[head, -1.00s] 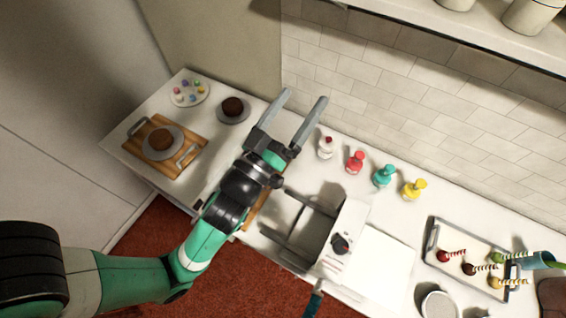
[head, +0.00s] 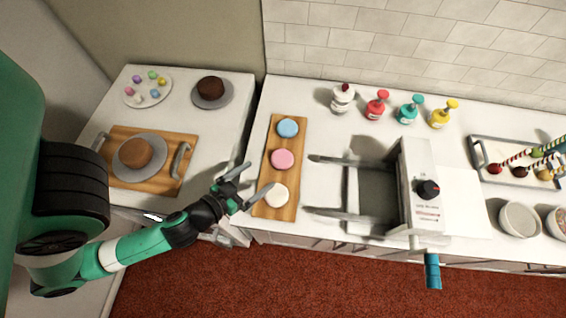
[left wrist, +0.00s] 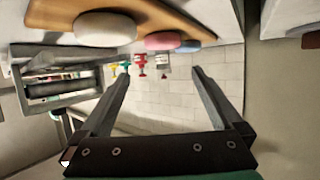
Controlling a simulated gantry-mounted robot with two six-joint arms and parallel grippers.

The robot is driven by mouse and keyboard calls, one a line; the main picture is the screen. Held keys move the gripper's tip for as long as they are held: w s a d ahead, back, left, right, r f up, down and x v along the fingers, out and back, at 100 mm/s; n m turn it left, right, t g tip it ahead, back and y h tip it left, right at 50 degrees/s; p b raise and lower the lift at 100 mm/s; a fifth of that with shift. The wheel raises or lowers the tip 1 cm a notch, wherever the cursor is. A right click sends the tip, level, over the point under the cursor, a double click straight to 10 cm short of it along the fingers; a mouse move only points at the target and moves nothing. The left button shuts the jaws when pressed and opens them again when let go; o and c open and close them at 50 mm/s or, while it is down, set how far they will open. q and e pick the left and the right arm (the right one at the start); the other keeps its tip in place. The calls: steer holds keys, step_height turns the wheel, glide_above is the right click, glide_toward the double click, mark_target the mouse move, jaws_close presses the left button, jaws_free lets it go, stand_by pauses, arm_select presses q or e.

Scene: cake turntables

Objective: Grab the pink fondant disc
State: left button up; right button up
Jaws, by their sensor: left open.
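The pink fondant disc (head: 283,159) lies on a wooden board (head: 262,209), between a blue disc (head: 288,128) behind it and a white disc (head: 277,195) in front. My left gripper (head: 259,176) is open and empty, at the left edge of the board, left of the pink and white discs. In the left wrist view, the pink disc (left wrist: 163,41) shows near the top between the white and blue discs, beyond the open fingers (left wrist: 160,74). Nothing is between the fingers. My right gripper is not in view.
A machine with a black knob (head: 428,189) and projecting bars stands right of the board. Several bottles (head: 376,105) stand along the wall. Left are a cake on a plate (head: 139,176), a dark cake (head: 211,88) and a plate of coloured balls (head: 128,95).

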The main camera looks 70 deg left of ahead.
mark_target(288, 155)
arm_select(q)
steer(key=shift+s+a+f, duration=0.1)
steer(key=shift+s+f, duration=0.05)
steer(key=shift+f, duration=0.2)
steer(key=shift+a+r, duration=0.1)
steer(key=shift+w+a+p, duration=0.25)
steer(key=shift+w+p, duration=0.25)
steer(key=shift+p, duration=0.2)
steer(key=p+x, duration=0.1)
steer(key=x, duration=0.3)
steer(key=shift+w+a+p, duration=0.1)
steer(key=shift+w+p, duration=0.1)
steer(key=shift+p, duration=0.1)
steer(key=shift+w+a+f, duration=0.25)
steer(key=shift+w+f, duration=0.1)
steer(key=shift+f, duration=0.2)
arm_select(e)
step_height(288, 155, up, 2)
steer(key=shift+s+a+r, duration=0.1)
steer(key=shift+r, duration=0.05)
arm_select(q)
steer(key=x, duration=0.5)
steer(key=shift+s+f, duration=0.1)
steer(key=shift+f, duration=0.05)
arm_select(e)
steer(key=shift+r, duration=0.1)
arm_select(q)
steer(key=shift+c, duration=0.3)
